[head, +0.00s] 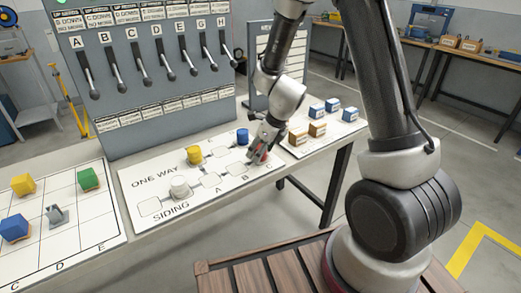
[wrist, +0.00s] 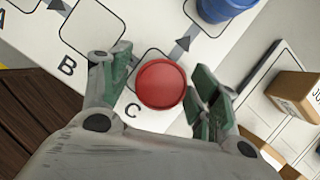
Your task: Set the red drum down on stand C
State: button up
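The red drum (wrist: 161,84) is upright between my gripper's two fingers, seen from above in the wrist view. It is over the outlined square of stand C (wrist: 148,56), covering much of it; the letter C shows beside it. In the head view the red drum (head: 260,157) is mostly hidden by my gripper (head: 262,147). In the wrist view my gripper (wrist: 160,85) looks open, with fingers on both sides of the drum and a narrow gap at the left finger. I cannot tell whether the drum's base rests fully on the card.
A blue drum (head: 242,136), a yellow drum (head: 194,155) and a white drum (head: 179,187) stand on the track card (head: 150,185). Small brown boxes (head: 298,137) and blue boxes (head: 333,104) stand to the right. A lever panel (head: 150,110) rises behind.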

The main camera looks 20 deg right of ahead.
jog(key=s+d+r+n, duration=0.3)
jog(key=s+r, duration=0.1)
jog(key=r, duration=0.5)
jog(key=s+d+r+n, duration=0.3)
jog(key=s+r+n, duration=0.1)
jog(key=r, duration=0.5)
jog(key=s+d+r+n+h, duration=0.1)
jog(key=s+d+r+n, duration=0.3)
jog(key=s+n, duration=0.5)
jog(key=s+d+r+n+h, duration=0.2)
jog(key=s+d+r+n, duration=0.3)
jog(key=s+n, duration=0.4)
jog(key=n, duration=0.3)
jog(key=shift+s+t, duration=0.3)
